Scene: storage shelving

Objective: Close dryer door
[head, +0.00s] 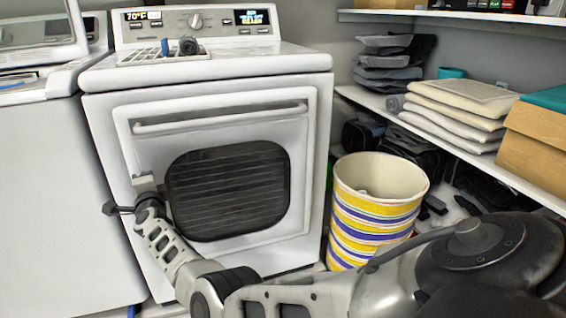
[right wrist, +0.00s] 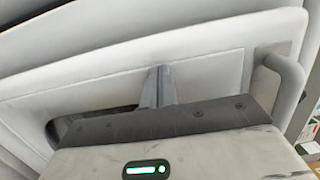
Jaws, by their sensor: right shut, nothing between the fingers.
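The white dryer (head: 310,80) stands in the middle of the head view. Its front door (head: 140,150) has a dark ribbed window (head: 228,190) and a long bar handle (head: 220,118) across the top. The door looks flush or nearly flush with the front; I cannot tell if it is fully shut. My right arm reaches in from the lower right to the door's lower left. My right gripper (right wrist: 158,86) is shut and empty, its fingers together in front of the door's white panel (right wrist: 210,75). Whether they touch it is unclear. The bar handle also shows in the right wrist view (right wrist: 290,85). My left gripper is out of view.
A striped bin (head: 375,210) stands right of the dryer. A shelf (head: 480,165) with folded towels (head: 455,110) and a cardboard box (head: 545,140) runs along the right. Another white machine (head: 60,190) stands at the left. A rack (head: 165,55) sits on the dryer top.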

